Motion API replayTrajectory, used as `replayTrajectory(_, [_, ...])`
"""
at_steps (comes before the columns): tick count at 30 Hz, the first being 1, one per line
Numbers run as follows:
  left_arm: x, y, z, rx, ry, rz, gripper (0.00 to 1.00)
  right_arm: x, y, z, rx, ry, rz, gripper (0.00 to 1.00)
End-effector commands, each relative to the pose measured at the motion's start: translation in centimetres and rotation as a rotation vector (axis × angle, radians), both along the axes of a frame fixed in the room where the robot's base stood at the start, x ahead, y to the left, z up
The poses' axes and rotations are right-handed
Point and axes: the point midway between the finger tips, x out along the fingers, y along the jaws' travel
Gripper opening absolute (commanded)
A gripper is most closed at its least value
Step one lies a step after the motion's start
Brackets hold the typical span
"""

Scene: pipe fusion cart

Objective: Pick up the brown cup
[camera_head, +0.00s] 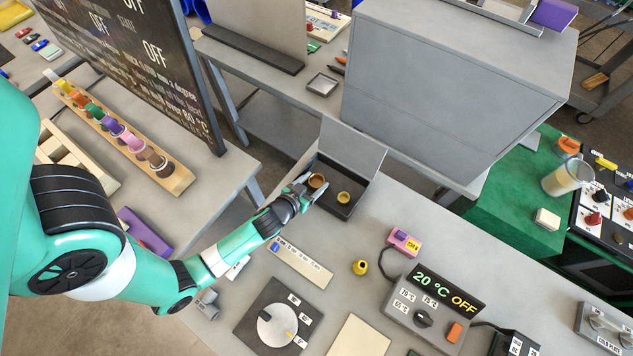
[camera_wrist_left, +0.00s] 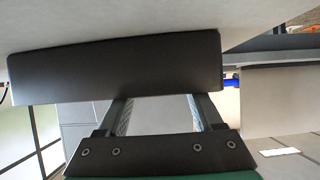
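A small brown cup (camera_head: 317,181) stands in a dark open tray (camera_head: 337,212) with a raised grey lid. A yellow cup (camera_head: 343,198) sits in the same tray, to the right of the brown one. My left gripper (camera_head: 311,186) is at the tray's left side with its fingertips close to the brown cup. Its two fingers are spread apart, as the left wrist view (camera_wrist_left: 163,115) also shows. A dark panel hides the fingertips there, and I cannot tell whether they touch the cup. My right gripper is not in view.
A wooden rack (camera_head: 180,179) of coloured pieces, one of them brown (camera_head: 157,162), stands at left. A yellow pot (camera_head: 360,267), a dial plate (camera_head: 300,318) and a control box (camera_head: 433,310) are in front of the tray. A large grey box (camera_head: 440,90) rises behind it.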

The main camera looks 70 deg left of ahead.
Motion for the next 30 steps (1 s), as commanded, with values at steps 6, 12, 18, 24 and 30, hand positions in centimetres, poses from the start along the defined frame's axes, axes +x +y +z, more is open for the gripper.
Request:
replayTrajectory(6, [0.0, 0.0, 0.0, 0.0, 0.0, 0.0, 0.26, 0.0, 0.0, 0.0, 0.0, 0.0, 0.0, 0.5])
replayTrajectory(12, [0.0, 0.0, 0.0, 0.001, -0.001, 0.0, 0.08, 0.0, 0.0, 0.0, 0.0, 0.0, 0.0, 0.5])
replayTrajectory(18, [0.0, 0.0, 0.4, 0.001, -0.001, 0.0, 0.08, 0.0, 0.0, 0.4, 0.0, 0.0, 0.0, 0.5])
replayTrajectory(24, [0.1, -0.1, 2.8, 0.0, -0.001, -0.003, 0.08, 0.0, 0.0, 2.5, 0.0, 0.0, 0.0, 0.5])
replayTrajectory(30, [-0.5, -0.9, 6.8, 0.0, 0.0, -0.007, 0.08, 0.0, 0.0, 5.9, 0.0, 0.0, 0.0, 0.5])
